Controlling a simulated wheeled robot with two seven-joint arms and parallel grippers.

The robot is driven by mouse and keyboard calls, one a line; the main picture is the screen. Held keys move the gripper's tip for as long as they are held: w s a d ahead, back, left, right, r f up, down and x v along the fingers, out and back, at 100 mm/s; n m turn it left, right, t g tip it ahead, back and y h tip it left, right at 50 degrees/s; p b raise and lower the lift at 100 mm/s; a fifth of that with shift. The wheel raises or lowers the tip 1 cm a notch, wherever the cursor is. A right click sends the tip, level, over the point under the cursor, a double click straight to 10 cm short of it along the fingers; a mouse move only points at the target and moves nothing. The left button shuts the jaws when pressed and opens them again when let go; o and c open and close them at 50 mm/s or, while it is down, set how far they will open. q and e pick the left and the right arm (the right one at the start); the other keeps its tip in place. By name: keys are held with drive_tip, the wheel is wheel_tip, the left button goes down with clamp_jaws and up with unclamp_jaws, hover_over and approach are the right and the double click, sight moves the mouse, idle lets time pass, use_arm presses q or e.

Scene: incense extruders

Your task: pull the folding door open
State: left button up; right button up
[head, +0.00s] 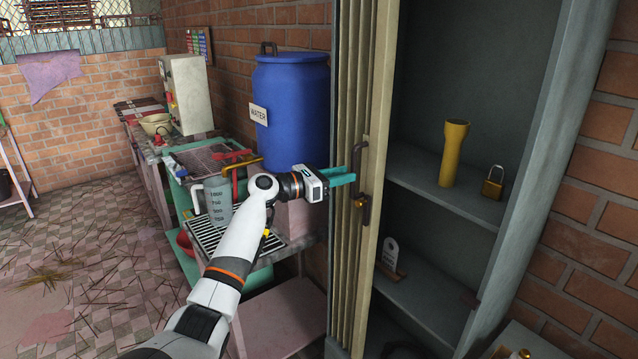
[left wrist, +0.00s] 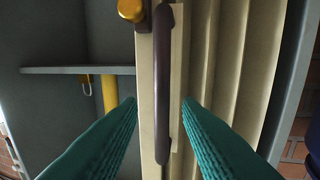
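The folding door (head: 347,90) is a beige pleated panel, bunched at the left of the cabinet opening. The cabinet interior shows to its right. A dark vertical handle (head: 364,160) is on the door's leading edge, and it also shows in the left wrist view (left wrist: 163,70). A brass knob (head: 360,202) sits by the handle. My left gripper (head: 350,178) is at the door, level with the handle. In the left wrist view its teal fingers (left wrist: 160,108) are apart, one on each side of the handle, with gaps to it. My right gripper is not in view.
The cabinet shelves hold a yellow flashlight (head: 453,153), a padlock (head: 493,182) and a small white sign (head: 391,252). A blue water barrel (head: 292,105) stands left of the door. A cluttered bench (head: 210,165) runs along the wall. The tiled floor at left is open.

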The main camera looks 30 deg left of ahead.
use_arm(q)
drive_tip(key=b+v, duration=0.2)
drive_tip(key=v, duration=0.6)
drive_tip(key=shift+f, duration=0.1)
drive_tip(key=s+d+f+m+g+y, duration=0.1)
drive_tip(key=s+f+m+g+y, duration=0.1)
drive_tip(key=f, duration=1.2)
drive_tip(key=s+f+m+g+y, duration=0.2)
drive_tip(key=f+m, duration=0.1)
drive_tip(key=f, duration=1.1)
drive_tip(key=s+d+f+m+g+y, duration=0.1)
drive_tip(key=s+f+m+g+y, duration=0.15)
drive_tip(key=f, duration=1.05)
drive_tip(key=s+d+f+m+g+y, duration=0.3)
drive_tip(key=s+f+m, duration=0.5)
drive_tip(key=s+f, duration=0.95)
drive_tip(key=s+d+f+m+g, duration=0.1)
drive_tip(key=s+d+f+m, duration=0.3)
drive_tip(key=s, duration=0.6)
drive_tip(key=s+d+f+m+g, duration=0.2)
drive_tip(key=s+d+f+m, duration=0.3)
drive_tip(key=s, duration=0.6)
drive_tip(key=s+d+f+m+g, duration=0.2)
drive_tip(key=s+d+f+m, duration=0.2)
drive_tip(key=s, duration=0.7)
wheel_tip(320, 180, down, 3)
drive_tip(key=m, duration=0.4)
drive_tip(key=shift+s+d+r, duration=0.2)
drive_tip(key=shift+d+r, duration=0.05)
drive_tip(key=shift+d, duration=0.05)
